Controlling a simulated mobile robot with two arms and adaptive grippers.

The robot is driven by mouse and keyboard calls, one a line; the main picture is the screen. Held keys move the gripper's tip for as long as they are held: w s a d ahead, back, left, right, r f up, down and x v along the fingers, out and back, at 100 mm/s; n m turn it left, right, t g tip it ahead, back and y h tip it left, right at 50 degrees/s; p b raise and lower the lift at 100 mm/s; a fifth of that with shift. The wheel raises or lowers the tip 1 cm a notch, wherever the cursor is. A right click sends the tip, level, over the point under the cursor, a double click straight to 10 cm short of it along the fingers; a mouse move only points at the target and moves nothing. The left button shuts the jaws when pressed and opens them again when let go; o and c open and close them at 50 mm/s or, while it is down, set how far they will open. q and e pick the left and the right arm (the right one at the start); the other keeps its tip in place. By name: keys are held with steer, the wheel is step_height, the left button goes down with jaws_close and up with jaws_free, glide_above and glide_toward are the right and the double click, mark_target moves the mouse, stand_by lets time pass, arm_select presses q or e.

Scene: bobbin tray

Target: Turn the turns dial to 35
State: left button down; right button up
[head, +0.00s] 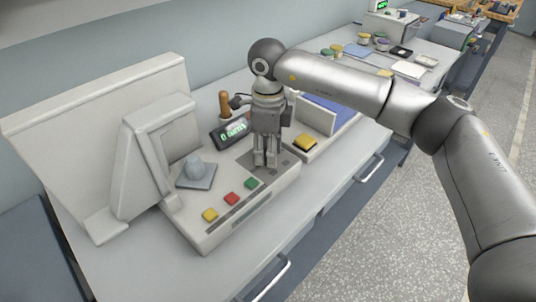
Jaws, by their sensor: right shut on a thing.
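My right gripper (266,164) points down at the right part of the grey winding machine (190,229), its fingers over a dark panel (284,164). It is shut on what appears to be the turns dial, which the fingers hide almost wholly; its setting cannot be read. A tilted display (234,131) left of the gripper shows green digits, seemingly a 0 and a small word. My left gripper is out of view.
Yellow (209,215), red (231,198) and green (250,184) buttons line the machine's front. A tray (318,135) with a yellow block (305,142) lies close at right. Pots and papers lie farther back.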

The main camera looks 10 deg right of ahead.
steer(key=shift+n, duration=0.6)
steer(key=o, duration=1)
steer(key=shift+o, duration=0.2)
step_height(320, 180, up, 12)
